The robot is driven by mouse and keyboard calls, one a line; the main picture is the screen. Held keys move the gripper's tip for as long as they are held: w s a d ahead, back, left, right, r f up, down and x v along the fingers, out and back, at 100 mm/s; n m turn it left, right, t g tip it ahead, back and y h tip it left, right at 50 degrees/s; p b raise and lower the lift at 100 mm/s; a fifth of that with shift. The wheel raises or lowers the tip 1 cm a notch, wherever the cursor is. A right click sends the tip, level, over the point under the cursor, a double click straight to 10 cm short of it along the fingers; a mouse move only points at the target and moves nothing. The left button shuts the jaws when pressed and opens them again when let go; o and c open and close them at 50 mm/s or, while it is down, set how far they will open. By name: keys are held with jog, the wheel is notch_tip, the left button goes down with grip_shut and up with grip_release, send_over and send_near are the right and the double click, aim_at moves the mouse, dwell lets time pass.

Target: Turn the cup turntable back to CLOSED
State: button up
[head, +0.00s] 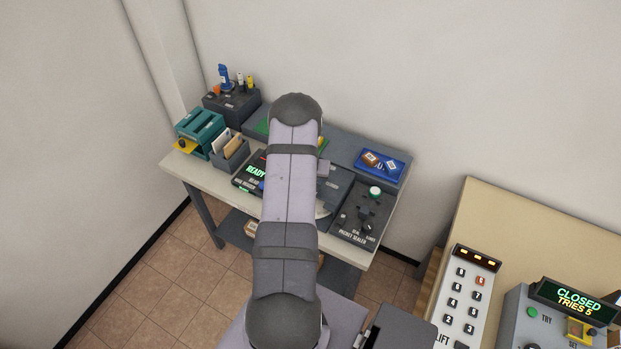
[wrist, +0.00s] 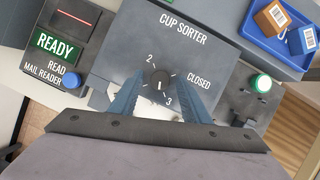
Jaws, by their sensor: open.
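In the wrist view the dark grey cup sorter panel (wrist: 215,45) carries a small black round knob (wrist: 160,77). Labels 2, CLOSED and 3 stand around the knob. A pale mark on the knob points down in the picture, towards the 3 side and away from CLOSED. My gripper (wrist: 160,86) is open, with one blue-grey finger on each side of the knob. I cannot tell whether the fingers touch it or how high they are above the panel. In the head view my arm hides the gripper, the knob and most of the cup sorter.
The mail reader (wrist: 62,45) shows READY, left of the sorter. A blue tray (wrist: 262,36) with small boxes lies at upper right. A packet sealer (head: 360,215) with a pale green button stands right. A teal organiser (head: 200,128) stands at the bench's left end.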

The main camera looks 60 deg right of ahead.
jog(key=v, duration=0.6)
jog(key=shift+r, duration=0.45)
jog(key=shift+a, duration=0.15)
